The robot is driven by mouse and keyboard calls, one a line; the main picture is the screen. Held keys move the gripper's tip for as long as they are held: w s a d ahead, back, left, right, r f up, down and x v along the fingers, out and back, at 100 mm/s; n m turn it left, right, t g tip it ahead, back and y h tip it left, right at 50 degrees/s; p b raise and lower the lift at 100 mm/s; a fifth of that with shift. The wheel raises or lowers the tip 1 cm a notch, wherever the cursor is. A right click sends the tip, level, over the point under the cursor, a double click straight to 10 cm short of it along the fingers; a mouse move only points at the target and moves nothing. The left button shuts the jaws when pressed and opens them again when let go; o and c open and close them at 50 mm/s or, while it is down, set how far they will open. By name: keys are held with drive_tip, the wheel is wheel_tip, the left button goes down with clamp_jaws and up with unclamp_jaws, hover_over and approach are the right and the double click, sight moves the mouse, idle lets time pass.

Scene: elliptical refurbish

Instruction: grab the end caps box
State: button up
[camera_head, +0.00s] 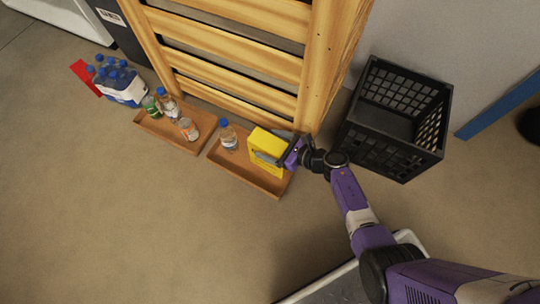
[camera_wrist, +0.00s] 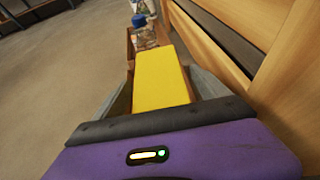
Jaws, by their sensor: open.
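The end caps box looks to be the yellow box (camera_head: 264,143) standing in the right-hand wooden tray (camera_head: 234,172) at the foot of the slatted wooden rack. My gripper (camera_head: 276,148) is at the box from its right side, with its fingers spread around it. In the wrist view the yellow box (camera_wrist: 160,80) lies between the two grey fingers of my gripper (camera_wrist: 165,92). The fingers are open, and I cannot tell whether either one touches the box. Part of the box is hidden behind the gripper in the head view.
A clear bottle with a blue cap (camera_head: 228,136) stands left of the box in the same tray. A second wooden tray (camera_head: 170,138) holds several bottles. The wooden rack (camera_head: 240,55) rises close behind. A black crate (camera_head: 385,160) stands to the right. The floor in front is clear.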

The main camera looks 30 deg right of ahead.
clamp_jaws()
idle(0.4)
drive_tip(key=shift+r, duration=0.1)
